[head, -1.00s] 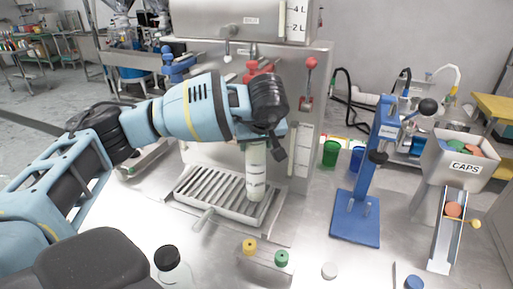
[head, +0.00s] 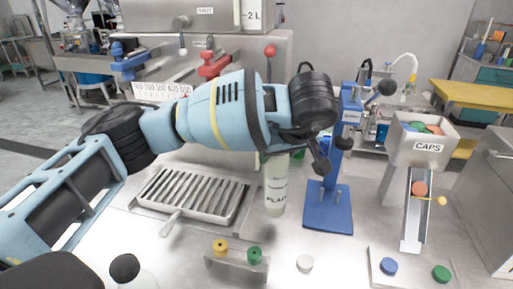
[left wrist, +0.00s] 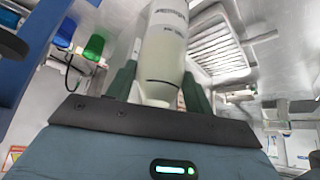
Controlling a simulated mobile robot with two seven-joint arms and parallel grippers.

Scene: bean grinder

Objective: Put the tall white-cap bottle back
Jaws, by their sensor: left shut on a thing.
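My left gripper (head: 284,152) is shut on a tall pale bottle (head: 275,192) with dark lettering on its label. In the head view the bottle hangs upright below the gripper, just right of the slatted metal tray and left of the blue press stand. The gripper and wrist hide its top, so I cannot see its cap. In the left wrist view the bottle (left wrist: 165,48) sits between the two green fingers (left wrist: 158,88). I cannot tell whether its base touches the counter. My right gripper is not in view.
The slatted tray (head: 150,205) lies left of the bottle. The blue press stand (head: 328,215) is close on its right. A caps hopper (head: 425,150) stands right.

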